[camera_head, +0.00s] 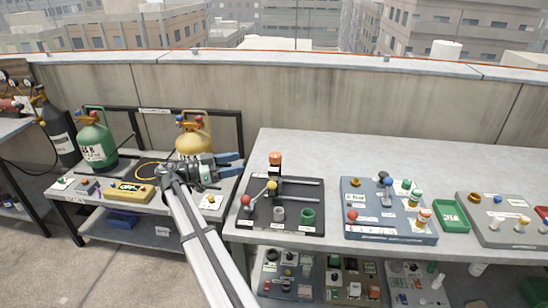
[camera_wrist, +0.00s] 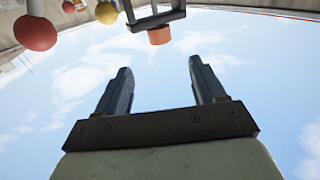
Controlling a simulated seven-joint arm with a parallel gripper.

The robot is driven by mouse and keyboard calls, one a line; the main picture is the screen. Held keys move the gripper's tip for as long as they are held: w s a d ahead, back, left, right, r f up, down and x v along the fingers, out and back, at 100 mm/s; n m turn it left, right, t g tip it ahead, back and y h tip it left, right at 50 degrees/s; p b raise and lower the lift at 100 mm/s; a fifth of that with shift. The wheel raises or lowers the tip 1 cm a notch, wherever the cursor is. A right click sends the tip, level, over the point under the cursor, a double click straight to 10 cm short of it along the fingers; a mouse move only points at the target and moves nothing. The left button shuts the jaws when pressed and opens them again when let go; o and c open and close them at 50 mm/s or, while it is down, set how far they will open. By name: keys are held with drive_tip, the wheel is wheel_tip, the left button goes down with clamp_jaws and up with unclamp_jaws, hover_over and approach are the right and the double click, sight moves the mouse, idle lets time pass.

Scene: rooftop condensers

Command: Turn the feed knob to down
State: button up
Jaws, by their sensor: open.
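No label is readable, so I cannot tell which control is the feed knob. The black panel (camera_head: 262,218) on the bench carries a red ball knob (camera_head: 246,201), a yellow ball knob (camera_head: 272,185) and an upright orange-capped part (camera_head: 275,159). My gripper (camera_head: 240,163) is open and empty, left of this panel, its blue-grey fingers pointing right. In the wrist view the open fingers (camera_wrist: 160,75) have only sky between them. The red ball (camera_wrist: 36,33), yellow ball (camera_wrist: 106,12) and orange cap (camera_wrist: 159,36) show beyond them, apart from the fingers.
A blue-grey panel (camera_head: 385,228) with several knobs, a green tray (camera_head: 451,216) and a grey panel (camera_head: 507,232) stand to the right. Green (camera_head: 96,142) and yellow (camera_head: 193,139) gas cylinders stand left, behind my arm. A concrete wall (camera_head: 330,100) backs the bench.

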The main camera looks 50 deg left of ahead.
sight(274, 155)
drive_tip(key=x, duration=1.3)
drive_tip(key=shift+w+d, duration=0.2)
drive_tip(key=shift+w, duration=0.05)
drive_tip(key=shift+c, duration=0.3)
